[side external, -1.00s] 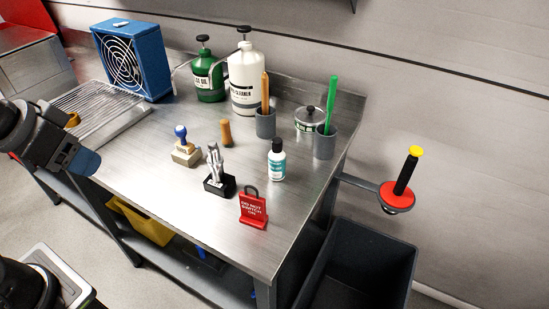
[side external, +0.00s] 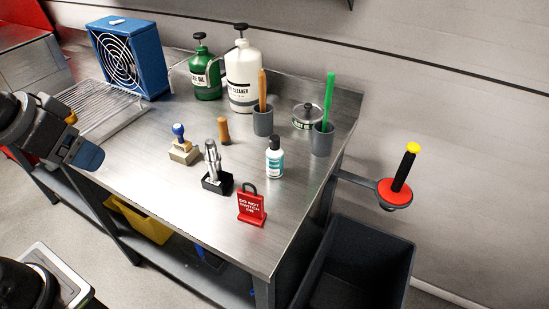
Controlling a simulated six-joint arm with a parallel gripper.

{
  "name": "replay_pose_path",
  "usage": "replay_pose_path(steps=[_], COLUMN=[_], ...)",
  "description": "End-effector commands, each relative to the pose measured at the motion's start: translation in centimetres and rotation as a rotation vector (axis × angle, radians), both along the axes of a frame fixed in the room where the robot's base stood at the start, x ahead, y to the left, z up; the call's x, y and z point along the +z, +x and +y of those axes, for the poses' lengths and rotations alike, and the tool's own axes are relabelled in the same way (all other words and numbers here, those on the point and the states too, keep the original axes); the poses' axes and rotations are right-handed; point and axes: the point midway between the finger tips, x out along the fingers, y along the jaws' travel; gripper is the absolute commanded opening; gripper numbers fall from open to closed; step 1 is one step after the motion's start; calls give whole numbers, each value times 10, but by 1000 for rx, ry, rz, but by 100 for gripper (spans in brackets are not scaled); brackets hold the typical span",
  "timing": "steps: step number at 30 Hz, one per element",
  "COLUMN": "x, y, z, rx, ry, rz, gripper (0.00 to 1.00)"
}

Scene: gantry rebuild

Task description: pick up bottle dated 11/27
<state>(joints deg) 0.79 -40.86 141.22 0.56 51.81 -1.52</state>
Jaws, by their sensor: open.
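A small white bottle (side external: 274,160) with a black cap and a teal label stands upright on the metal bench (side external: 190,222), right of its middle. The writing on its label is too small to read, so I cannot tell a date. A large white bottle (side external: 242,85) and a green pump bottle (side external: 204,75) stand at the back; no date is readable on them. My gripper (side external: 90,156) is at the left, near the bench's front left edge and well apart from the bottles. It is open and nothing shows in it; its fingers are only partly distinct.
A red sign (side external: 251,207), a black holder (side external: 217,183) with a metal tool and a stamp (side external: 184,150) stand left of or in front of the small bottle. Grey cups (side external: 322,142) with green and orange sticks are behind it. Bare bench lies at the front left.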

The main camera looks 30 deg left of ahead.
Motion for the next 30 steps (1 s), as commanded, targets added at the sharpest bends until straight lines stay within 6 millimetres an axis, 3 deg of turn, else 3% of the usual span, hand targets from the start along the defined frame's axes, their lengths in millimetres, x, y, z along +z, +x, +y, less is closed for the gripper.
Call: replay_pose_path(steps=[7, 13, 21, 25, 30], x=[30, 33, -2, -22, -37], y=[73, 147, 232, 254, 266], z=[-25, -67, -145, -175, -193], rx=[55, 124, 218, 254, 278], ry=[-15, -19, -12, -11, -10], rz=[54, 86, 103, 99, 94], gripper=[74, 74, 74, 74, 74])
